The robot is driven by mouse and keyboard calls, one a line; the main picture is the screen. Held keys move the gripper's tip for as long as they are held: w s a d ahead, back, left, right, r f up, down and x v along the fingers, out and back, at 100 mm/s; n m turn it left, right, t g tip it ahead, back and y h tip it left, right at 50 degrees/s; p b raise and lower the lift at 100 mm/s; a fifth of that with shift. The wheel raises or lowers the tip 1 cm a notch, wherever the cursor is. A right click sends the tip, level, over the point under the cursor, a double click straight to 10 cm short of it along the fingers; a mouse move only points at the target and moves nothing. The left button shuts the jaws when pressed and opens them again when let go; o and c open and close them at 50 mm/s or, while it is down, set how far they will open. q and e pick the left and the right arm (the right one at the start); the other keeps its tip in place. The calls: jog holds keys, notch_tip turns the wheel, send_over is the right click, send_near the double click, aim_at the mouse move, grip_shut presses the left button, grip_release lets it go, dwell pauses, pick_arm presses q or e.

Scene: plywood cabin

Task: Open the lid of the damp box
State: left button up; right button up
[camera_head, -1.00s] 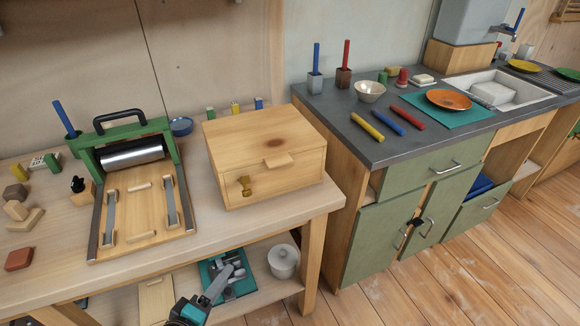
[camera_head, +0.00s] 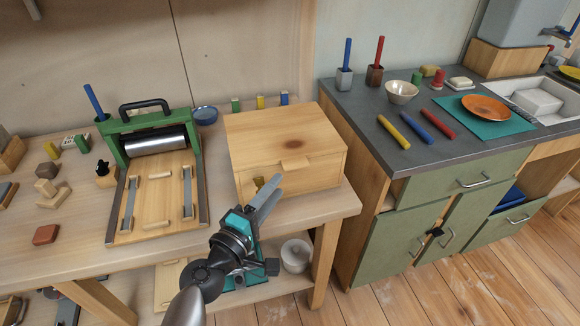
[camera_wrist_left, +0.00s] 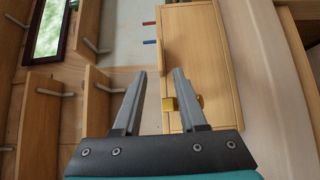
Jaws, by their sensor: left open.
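The damp box (camera_head: 285,135) is a pale wooden box on the workbench, with its lid shut. A small wooden tab (camera_head: 296,163) juts out from the lid's front edge. A brass fitting is on the box's front and is partly hidden by my gripper in the head view; it shows in the left wrist view (camera_wrist_left: 169,104). My left gripper (camera_head: 270,189) is open and empty, in front of the box and below the tab. In the left wrist view its two fingers (camera_wrist_left: 159,72) are spread, with the box (camera_wrist_left: 200,50) beyond and to the right. My right gripper is out of view.
A green-framed roller press (camera_head: 150,175) stands left of the box on the workbench (camera_head: 80,250). A blue bowl (camera_head: 205,115) and small coloured blocks sit behind. A grey counter (camera_head: 365,125) with dishes is to the right. A white lidded pot (camera_head: 296,256) stands on the lower shelf.

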aim_at(291, 170)
pick_arm(q)
jog(key=x, duration=0.7)
grip_shut()
dwell(0.3)
dwell(1.1)
